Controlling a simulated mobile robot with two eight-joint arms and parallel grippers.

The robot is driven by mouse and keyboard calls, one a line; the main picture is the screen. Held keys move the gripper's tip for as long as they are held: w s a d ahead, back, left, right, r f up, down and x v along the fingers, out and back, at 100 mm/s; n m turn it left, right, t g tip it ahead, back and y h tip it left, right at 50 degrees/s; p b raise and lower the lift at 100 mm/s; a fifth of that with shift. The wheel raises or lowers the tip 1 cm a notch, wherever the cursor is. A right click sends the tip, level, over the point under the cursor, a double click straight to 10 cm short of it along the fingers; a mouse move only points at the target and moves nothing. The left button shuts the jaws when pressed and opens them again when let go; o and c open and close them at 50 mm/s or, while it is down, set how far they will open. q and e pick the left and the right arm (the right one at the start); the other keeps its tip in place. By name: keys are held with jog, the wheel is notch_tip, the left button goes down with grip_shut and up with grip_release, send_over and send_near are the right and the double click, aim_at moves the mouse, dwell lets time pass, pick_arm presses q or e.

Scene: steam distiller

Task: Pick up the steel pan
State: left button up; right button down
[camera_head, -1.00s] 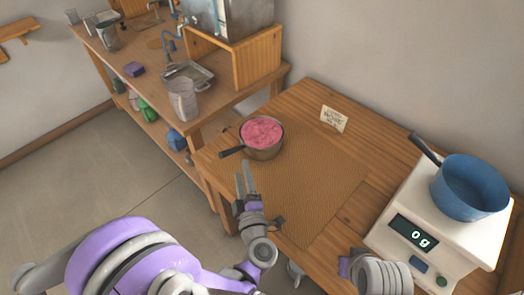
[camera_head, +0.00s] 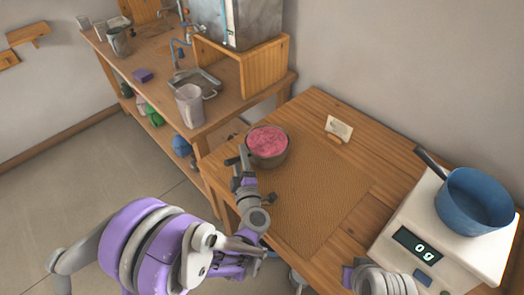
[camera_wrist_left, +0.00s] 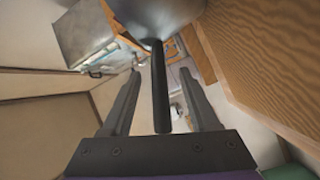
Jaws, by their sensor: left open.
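The steel pan (camera_head: 284,158), a round grey pan filled with something pink, sits at the far left part of the table mat. My left gripper (camera_head: 242,160) is at the pan's handle side, close to its wall. In the left wrist view, the black handle (camera_wrist_left: 160,88) runs between my two open fingers, with a gap on each side, and the pan's grey underside (camera_wrist_left: 155,15) is above it. In the head view the gripper hides most of the handle. Part of my right arm shows at the bottom right, but its fingers do not.
A white scale (camera_head: 385,243) reading 0 g bears a blue pan (camera_head: 475,205) at the right. A small card (camera_head: 339,128) stands behind the mat (camera_head: 325,205). A side bench at the left holds a metal jug (camera_head: 190,106) and tray. The mat's middle is clear.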

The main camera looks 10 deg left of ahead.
pick_arm(q)
grip_shut()
dwell(0.3)
dwell(1.1)
